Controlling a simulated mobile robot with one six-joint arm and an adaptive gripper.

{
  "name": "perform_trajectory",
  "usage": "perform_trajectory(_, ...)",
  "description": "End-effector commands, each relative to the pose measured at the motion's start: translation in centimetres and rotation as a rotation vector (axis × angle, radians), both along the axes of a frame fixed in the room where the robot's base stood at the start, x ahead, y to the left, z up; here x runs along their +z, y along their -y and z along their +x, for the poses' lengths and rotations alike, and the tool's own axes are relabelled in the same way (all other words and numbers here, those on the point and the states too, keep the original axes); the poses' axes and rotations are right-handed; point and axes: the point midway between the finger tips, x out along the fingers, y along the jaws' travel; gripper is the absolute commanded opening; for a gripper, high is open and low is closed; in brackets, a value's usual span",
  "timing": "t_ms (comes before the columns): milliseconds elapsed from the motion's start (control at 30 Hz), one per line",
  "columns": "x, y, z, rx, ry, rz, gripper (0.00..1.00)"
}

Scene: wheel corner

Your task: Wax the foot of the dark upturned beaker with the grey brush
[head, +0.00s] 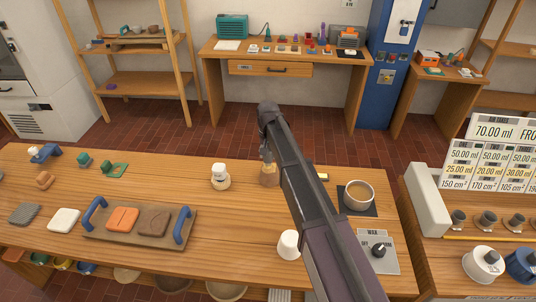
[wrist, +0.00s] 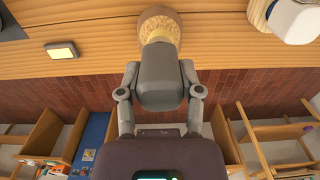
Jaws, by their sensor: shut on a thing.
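My gripper (head: 266,160) is shut on the grey brush (wrist: 160,82), upright over the middle of the bench. In the wrist view the fingers clasp the grey handle from both sides, and tan bristles (wrist: 161,32) show beyond it. A tan-brown shape (head: 269,176) shows under the gripper in the head view. A grey-brown rounded shape (wrist: 154,12) lies against or just beyond the bristles; I cannot tell whether it is the dark beaker or whether they touch. I cannot pick out a dark upturned beaker elsewhere. A cup with tan contents (head: 359,195) stands right of the gripper.
A cream stacked piece (head: 220,177) stands close left of the gripper. A white cup-like piece (head: 288,245) stands in front, beside my arm. A wax dial plate (head: 378,251) lies at right. A blue-handled tray (head: 140,238) lies left. The bench between tray and gripper has clear room.

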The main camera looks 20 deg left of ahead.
Motion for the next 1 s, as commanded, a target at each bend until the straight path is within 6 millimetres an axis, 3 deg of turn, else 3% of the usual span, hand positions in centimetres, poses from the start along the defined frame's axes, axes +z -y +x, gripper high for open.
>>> perform_trajectory(400,3.2,0.0,0.0,0.000,0.001,0.000,0.00)
perform_trajectory(1000,3.8,0.0,0.0,0.000,0.001,0.000,0.00)
